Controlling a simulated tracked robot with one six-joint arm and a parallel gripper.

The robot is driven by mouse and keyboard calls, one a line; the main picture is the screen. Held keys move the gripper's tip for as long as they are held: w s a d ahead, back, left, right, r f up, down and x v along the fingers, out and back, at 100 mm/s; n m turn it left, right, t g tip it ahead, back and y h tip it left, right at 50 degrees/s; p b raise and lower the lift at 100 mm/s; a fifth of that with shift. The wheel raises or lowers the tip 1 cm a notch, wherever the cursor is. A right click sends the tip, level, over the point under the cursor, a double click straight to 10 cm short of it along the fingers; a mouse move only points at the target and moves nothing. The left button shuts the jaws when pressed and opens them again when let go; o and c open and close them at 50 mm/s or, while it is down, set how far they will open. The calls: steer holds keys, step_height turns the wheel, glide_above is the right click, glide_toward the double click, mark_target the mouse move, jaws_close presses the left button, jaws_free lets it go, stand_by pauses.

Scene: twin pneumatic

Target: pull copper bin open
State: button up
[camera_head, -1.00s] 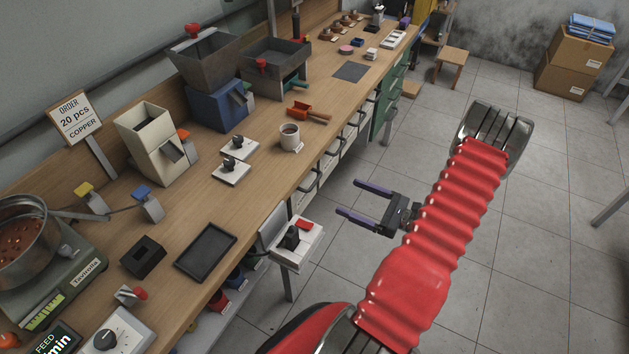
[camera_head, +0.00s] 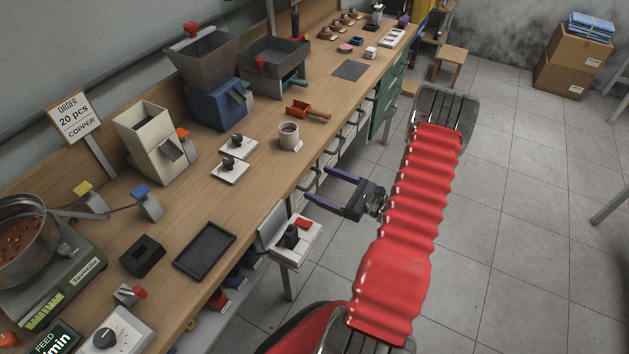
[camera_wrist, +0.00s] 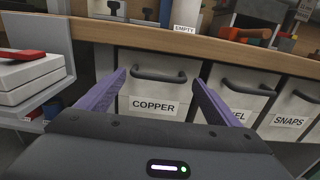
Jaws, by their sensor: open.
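The copper bin (camera_wrist: 140,95) is a white drawer front under the bench, with a black "COPPER" label and a dark bar handle (camera_wrist: 158,75) near its top. In the wrist view it is straight ahead, between my fingers, and looks closed. My gripper (camera_wrist: 157,85) has two purple fingers spread wide, with nothing between them. The fingers point at the bin, apart from the handle. In the head view my gripper (camera_head: 318,187) is beside the bench's front edge, at the row of bins; the copper label cannot be read there.
Bins labelled with a partly hidden word (camera_wrist: 238,95) and "SNAPS" (camera_wrist: 293,108) sit to the right. The wooden bench edge (camera_wrist: 200,47) runs above. A white control box with a red switch (camera_wrist: 32,75) juts out at left.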

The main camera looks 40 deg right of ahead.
mark_target(315, 179)
steer(key=shift+x, duration=1.75)
steer(key=shift+c, duration=0.2)
steer(key=shift+d, duration=0.15)
steer(key=c, duration=1.2)
steer(key=shift+o, duration=0.2)
steer(key=shift+s, duration=0.1)
